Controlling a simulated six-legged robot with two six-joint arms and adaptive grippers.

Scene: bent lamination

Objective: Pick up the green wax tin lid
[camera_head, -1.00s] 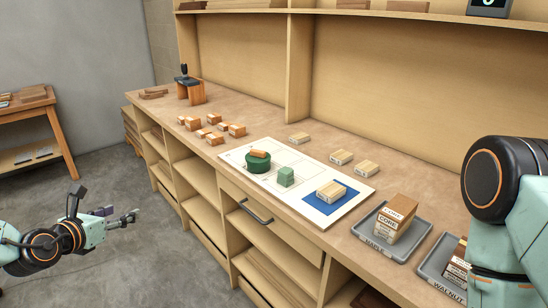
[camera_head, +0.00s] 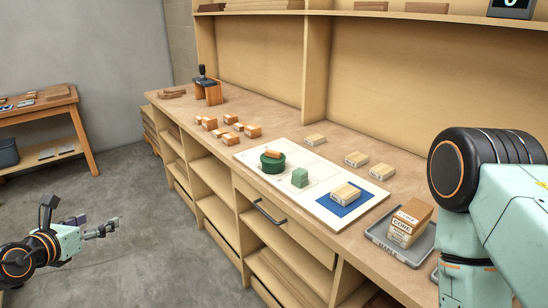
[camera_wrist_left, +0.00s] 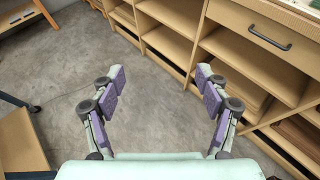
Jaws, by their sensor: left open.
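The green wax tin (camera_head: 272,163) stands on the white board (camera_head: 312,210) on the bench. It is round and dark green, and an orange-brown wooden block (camera_head: 273,154) lies on its top. From here I cannot tell the lid apart from the tin. My left gripper (camera_head: 112,226) is open and empty, out over the floor to the left of the bench, well away from the tin. It also shows in the left wrist view (camera_wrist_left: 160,97), fingers wide apart over bare floor. My right gripper is out of view.
Several wooden blocks (camera_head: 232,119) lie left of the board. A pale block sits on a blue square (camera_head: 338,209). A grey tray (camera_head: 400,245) holds labelled core blocks. The bench front has open shelves and a drawer handle (camera_head: 269,213).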

